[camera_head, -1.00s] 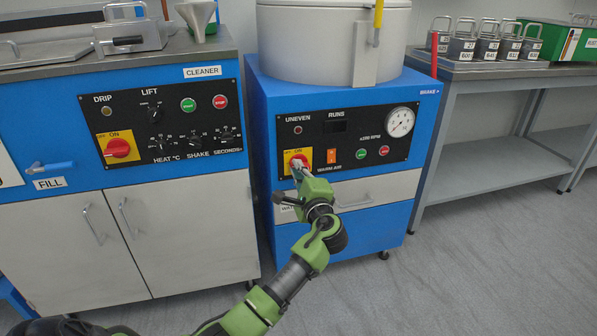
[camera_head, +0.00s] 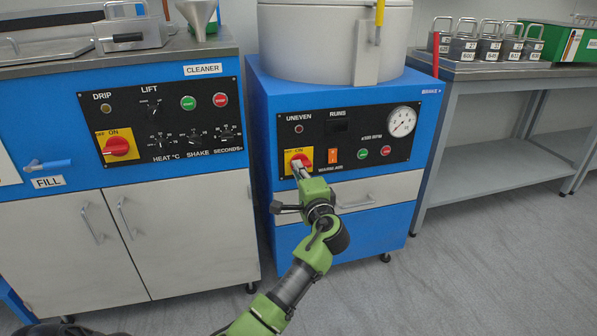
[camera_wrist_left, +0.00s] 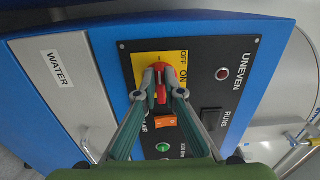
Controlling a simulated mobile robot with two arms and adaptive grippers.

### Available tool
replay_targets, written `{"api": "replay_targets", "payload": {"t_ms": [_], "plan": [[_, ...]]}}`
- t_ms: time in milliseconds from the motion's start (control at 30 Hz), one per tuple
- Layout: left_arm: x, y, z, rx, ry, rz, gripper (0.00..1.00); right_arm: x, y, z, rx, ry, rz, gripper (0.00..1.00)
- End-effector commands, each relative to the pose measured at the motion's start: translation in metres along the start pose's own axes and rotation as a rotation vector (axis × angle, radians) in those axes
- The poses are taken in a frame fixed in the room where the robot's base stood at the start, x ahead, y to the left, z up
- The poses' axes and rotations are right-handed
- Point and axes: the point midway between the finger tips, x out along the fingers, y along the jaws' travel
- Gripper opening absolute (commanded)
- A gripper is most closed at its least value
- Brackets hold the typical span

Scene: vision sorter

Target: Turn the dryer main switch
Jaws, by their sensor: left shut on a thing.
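The dryer main switch is a red rotary knob (camera_head: 301,160) on a yellow plate marked OFF and ON, at the left of the dryer's black panel (camera_head: 344,125). In the left wrist view the red knob (camera_wrist_left: 160,82) sits between the fingers. My left gripper (camera_head: 299,169) is at the panel, shut on the red knob; its fingertips (camera_wrist_left: 161,91) touch it from both sides. The gripper hides part of the knob and plate in the head view. My right gripper is not in view.
An orange WARM AIR rocker (camera_head: 332,156) lies close right of the knob, with green and red buttons beyond. The cleaner (camera_head: 160,130) stands left with a similar red switch (camera_head: 117,146). A drawer (camera_head: 372,193) is below. A grey bench (camera_head: 510,70) stands right.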

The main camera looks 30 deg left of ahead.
Motion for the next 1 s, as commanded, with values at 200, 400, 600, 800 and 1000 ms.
{"api": "replay_targets", "payload": {"t_ms": [200, 400, 600, 800, 1000], "plan": [[-0.001, 0.003, 0.001, 0.0, -0.002, 0.006, 0.26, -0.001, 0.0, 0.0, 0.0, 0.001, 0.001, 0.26], [0.0, 0.002, 0.0, 0.0, -0.001, 0.003, 0.26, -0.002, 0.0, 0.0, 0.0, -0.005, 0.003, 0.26], [-0.007, 0.002, -0.001, -0.001, 0.001, 0.003, 0.26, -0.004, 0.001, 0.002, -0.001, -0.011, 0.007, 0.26], [-0.043, 0.003, -0.001, -0.002, 0.003, 0.005, 0.26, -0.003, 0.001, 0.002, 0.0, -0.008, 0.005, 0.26], [-0.086, 0.003, 0.0, -0.001, 0.001, 0.006, 0.26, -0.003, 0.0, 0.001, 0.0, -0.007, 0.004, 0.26]]}}
